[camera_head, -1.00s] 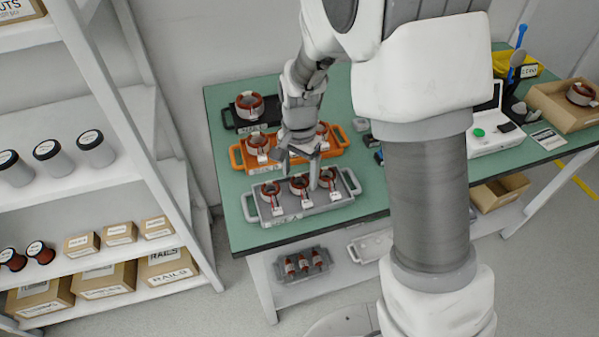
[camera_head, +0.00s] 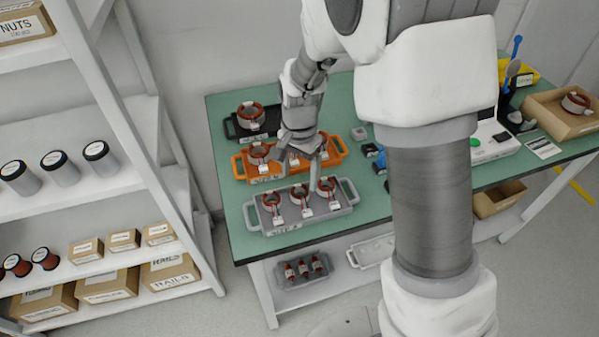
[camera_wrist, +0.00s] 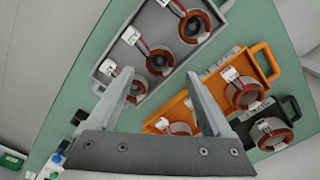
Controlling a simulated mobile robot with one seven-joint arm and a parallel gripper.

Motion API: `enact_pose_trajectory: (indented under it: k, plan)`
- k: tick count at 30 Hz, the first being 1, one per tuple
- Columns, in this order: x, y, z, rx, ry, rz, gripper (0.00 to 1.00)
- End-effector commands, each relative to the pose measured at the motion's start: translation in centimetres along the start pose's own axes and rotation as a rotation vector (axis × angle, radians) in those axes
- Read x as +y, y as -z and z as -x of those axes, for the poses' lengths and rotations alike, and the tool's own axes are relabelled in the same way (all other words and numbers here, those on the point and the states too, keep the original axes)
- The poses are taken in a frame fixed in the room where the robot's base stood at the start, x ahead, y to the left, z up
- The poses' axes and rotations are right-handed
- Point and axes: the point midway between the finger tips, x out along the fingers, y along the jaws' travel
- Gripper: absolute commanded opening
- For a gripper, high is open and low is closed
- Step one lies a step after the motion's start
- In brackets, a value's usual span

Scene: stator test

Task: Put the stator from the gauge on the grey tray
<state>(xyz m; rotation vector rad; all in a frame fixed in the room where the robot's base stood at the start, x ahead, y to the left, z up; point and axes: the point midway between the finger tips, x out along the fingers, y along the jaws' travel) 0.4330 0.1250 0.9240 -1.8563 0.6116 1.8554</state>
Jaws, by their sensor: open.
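The grey tray (camera_head: 255,222) on the green table holds three red-and-silver stators in a row: left (camera_head: 271,201), middle (camera_head: 300,194) and right (camera_head: 326,187). The wrist view also shows the grey tray (camera_wrist: 103,73) with its stators. My gripper (camera_head: 298,168) is open and empty, above the area between the grey tray and the orange tray (camera_head: 239,167). In the wrist view my gripper (camera_wrist: 163,88) has its fingers spread, the left one beside the nearest grey-tray stator (camera_wrist: 135,90). A white device with a green button (camera_head: 492,140), possibly the gauge, is partly hidden by my arm; no stator shows on it.
The orange tray holds stators (camera_wrist: 245,95). A black tray (camera_head: 231,129) behind it holds one (camera_head: 250,114). A cardboard box (camera_head: 548,112) at the right holds another stator (camera_head: 575,103). Small blue and dark items (camera_head: 376,160) lie right of the trays. A shelf rack (camera_head: 160,140) stands left.

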Motion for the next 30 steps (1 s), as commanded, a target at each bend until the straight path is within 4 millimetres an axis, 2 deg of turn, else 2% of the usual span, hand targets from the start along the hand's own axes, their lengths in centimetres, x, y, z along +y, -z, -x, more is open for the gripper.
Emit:
enact_pose_trajectory:
  k: [1,2,9,14,17,30]
  plan:
    - [0.0,0.0,0.0,0.000,0.000,0.000,0.95]
    - [0.0,0.0,0.0,0.000,0.000,0.000,1.00]
    - [0.0,0.0,0.1,0.000,0.000,0.000,1.00]
    - [-0.1,0.0,1.5,0.001,0.003,0.000,1.00]
    - [-0.1,0.0,3.4,0.003,0.004,0.001,1.00]
    - [-0.1,0.0,13.9,0.002,0.003,0.000,1.00]
